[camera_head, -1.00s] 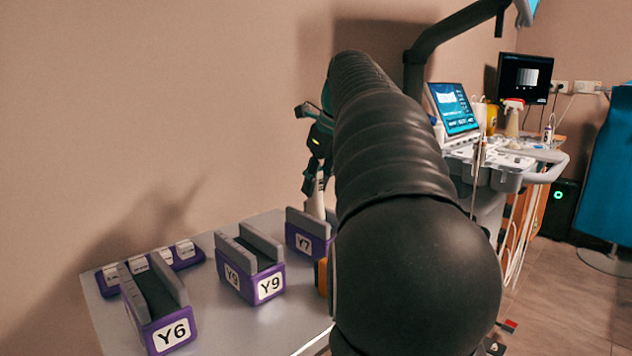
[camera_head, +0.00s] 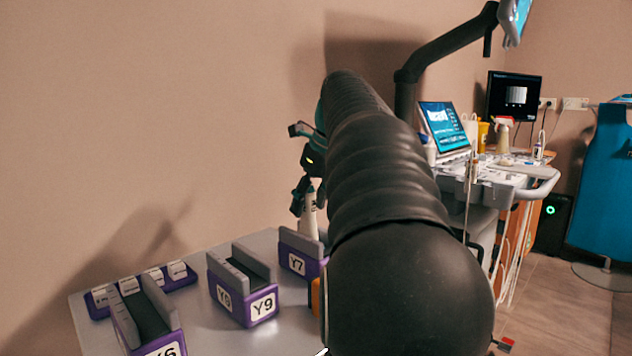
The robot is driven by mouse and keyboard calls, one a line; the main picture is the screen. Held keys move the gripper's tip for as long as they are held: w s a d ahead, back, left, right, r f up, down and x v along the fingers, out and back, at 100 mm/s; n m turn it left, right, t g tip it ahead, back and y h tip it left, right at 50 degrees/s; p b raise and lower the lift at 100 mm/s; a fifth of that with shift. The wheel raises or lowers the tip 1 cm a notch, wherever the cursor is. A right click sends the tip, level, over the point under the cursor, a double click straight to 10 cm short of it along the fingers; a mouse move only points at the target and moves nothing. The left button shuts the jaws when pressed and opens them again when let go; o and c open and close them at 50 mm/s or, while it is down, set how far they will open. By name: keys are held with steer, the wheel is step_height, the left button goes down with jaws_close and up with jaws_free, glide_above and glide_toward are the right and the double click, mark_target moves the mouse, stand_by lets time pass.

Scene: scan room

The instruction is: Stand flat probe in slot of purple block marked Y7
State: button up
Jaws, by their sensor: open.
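The purple block marked Y7 (camera_head: 297,264) stands at the back right of the grey table, with grey walls on top. My arm hides its right part. My gripper (camera_head: 304,200) is above and behind that block, pointing down, partly hidden by my arm; its jaws are open. A pale upright piece with a dark mark (camera_head: 308,222) shows at the jaws, just behind the Y7 block. It may be the flat probe. I cannot tell whether it sits in the slot or stands behind the block.
The purple block marked Y9 (camera_head: 262,308) and another marked Y6 (camera_head: 167,349) stand on the table (camera_head: 212,330). A low purple rack (camera_head: 97,304) with several white pieces lies at the back left. A scanner cart (camera_head: 510,178) stands right. Open floor is at right.

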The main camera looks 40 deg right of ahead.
steer(key=v, duration=1.1)
steer(key=shift+r, duration=0.2)
steer(key=shift+s, duration=0.1)
